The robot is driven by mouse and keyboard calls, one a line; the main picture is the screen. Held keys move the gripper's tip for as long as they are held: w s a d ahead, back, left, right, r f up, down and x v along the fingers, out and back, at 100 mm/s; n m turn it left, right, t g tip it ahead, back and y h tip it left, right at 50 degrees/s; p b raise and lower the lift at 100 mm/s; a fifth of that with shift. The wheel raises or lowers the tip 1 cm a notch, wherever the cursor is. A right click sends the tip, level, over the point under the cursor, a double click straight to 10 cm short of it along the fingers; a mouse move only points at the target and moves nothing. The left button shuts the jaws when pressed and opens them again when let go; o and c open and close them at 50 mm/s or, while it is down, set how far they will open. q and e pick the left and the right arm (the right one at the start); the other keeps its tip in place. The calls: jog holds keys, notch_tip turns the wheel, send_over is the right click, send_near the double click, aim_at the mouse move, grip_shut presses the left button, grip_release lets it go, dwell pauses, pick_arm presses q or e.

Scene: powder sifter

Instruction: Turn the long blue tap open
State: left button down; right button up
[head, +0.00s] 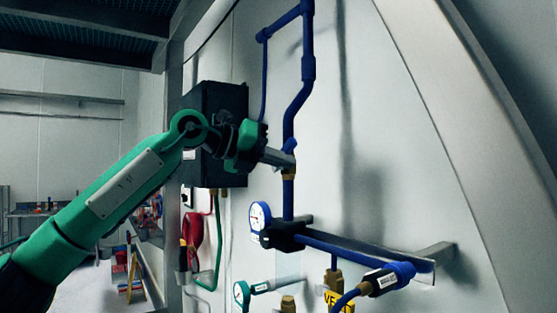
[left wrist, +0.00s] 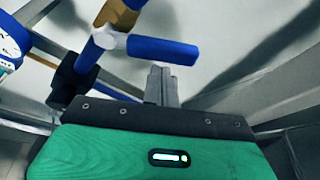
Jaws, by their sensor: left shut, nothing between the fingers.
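The long blue tap handle (head: 290,145) sits on the blue vertical pipe, above a brass fitting (head: 288,173). In the left wrist view the handle (left wrist: 162,50) sticks out to the right from the brass and white joint (left wrist: 112,38). My left gripper (head: 288,160) reaches in from the left and partly hides the tap in the head view. Its fingers (left wrist: 161,78) are shut with nothing between them. They are just below the handle in the left wrist view; I cannot tell if they touch it. My right gripper is not in view.
A blue-rimmed gauge (head: 260,217) and a black clamp (head: 283,236) are below the tap. A black box (head: 219,105) hangs behind my left arm. Blue pipe (head: 308,40) rises above. Wall to the right is mostly clear.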

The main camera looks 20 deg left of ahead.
pick_arm(q)
jog(key=shift+w+a+r, duration=0.15)
jog(key=shift+r, duration=0.1)
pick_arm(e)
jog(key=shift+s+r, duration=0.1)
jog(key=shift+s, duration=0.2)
